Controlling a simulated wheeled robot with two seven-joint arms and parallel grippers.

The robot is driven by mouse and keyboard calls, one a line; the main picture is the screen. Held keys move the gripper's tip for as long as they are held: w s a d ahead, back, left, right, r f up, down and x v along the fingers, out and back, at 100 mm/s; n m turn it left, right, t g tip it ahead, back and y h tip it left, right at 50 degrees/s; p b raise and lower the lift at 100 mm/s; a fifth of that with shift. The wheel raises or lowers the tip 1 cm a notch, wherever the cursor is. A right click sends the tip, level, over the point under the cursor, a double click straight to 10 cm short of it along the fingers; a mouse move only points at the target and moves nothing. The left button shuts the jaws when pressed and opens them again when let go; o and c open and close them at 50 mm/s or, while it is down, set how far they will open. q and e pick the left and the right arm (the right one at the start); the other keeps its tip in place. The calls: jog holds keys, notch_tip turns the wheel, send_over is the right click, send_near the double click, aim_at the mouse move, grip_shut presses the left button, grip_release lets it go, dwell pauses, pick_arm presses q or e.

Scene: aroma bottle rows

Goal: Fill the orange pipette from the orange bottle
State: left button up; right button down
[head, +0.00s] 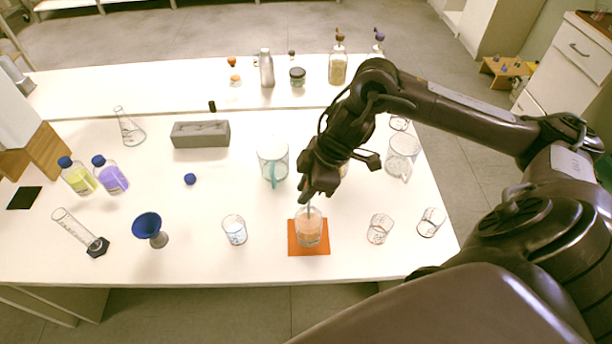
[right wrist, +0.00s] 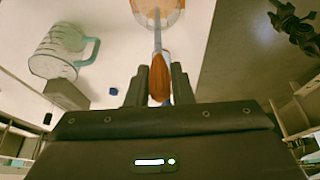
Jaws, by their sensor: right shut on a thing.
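My right gripper (head: 307,192) points down above the orange mat (head: 293,249) and is shut on the orange pipette. In the right wrist view its orange bulb (right wrist: 160,78) sits between the fingers, and its clear stem runs to a glass beaker. That beaker (head: 309,232) stands on the mat with pale orange contents; the stem reaches into its mouth, but how deep the tip is I cannot tell. The beaker also shows at the top of the right wrist view (right wrist: 158,12). A small bottle with orange contents (head: 235,80) stands at the back. My left gripper is not in view.
Empty-looking glasses (head: 379,229) stand right of the mat, another glass (head: 235,230) left. A large jug (head: 273,162) is behind, close to my gripper. A blue funnel (head: 147,226), grey block (head: 201,134) and capped bottles (head: 110,176) are further left.

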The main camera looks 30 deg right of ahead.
jog(key=shift+f+b, duration=1.5)
jog(key=shift+f, duration=1.15)
jog(key=c, duration=1.9)
grip_release()
dwell(3.0)
